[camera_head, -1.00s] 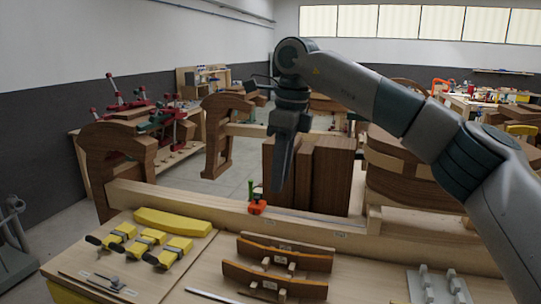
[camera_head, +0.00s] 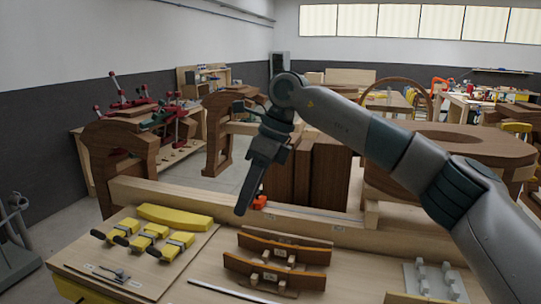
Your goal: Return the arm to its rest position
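My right arm (camera_head: 400,150) comes in from the right and reaches across the middle of the head view. My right gripper (camera_head: 241,211) hangs from its end, tilted with its tip down and to the left, above the workbench's back beam. The fingers are seen nearly edge-on and look like one narrow dark piece, so I cannot tell whether they are open or shut. I see nothing held at the tip. A small orange clamp (camera_head: 260,202) sits on the beam just right of the gripper, partly hidden. My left gripper does not show.
The workbench (camera_head: 200,262) carries yellow-handled tools (camera_head: 158,244) at left, curved brown wooden pieces (camera_head: 275,262) in the middle and a grey pegged plate (camera_head: 436,281) at right. Dark wooden boards (camera_head: 325,175) stand behind the beam. A grey metal object (camera_head: 18,245) is at the left edge.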

